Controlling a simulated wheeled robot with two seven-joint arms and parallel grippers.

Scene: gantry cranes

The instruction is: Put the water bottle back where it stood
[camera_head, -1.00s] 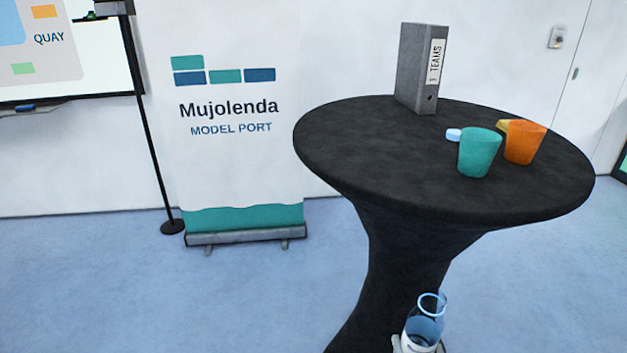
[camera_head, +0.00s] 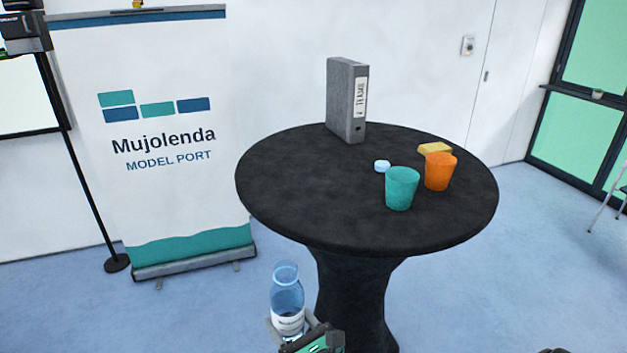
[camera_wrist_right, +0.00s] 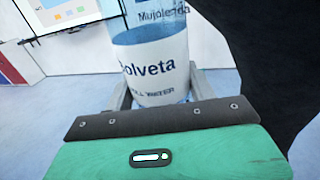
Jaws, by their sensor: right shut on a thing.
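The water bottle (camera_head: 286,296) is clear blue with a white label and looks uncapped. It is upright in front of the round black table (camera_head: 275,215), lower than the tabletop in the head view. My right gripper (camera_head: 288,326) is shut around the bottle's lower part. In the right wrist view the bottle (camera_wrist_right: 150,65) shows its "Solveta" label between the fingers (camera_wrist_right: 157,90), and its top is cut off. My left gripper is not in view.
A grey binder (camera_head: 342,100) stands at the back. The left and front of the tabletop are clear. A banner (camera_head: 165,120) stands left.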

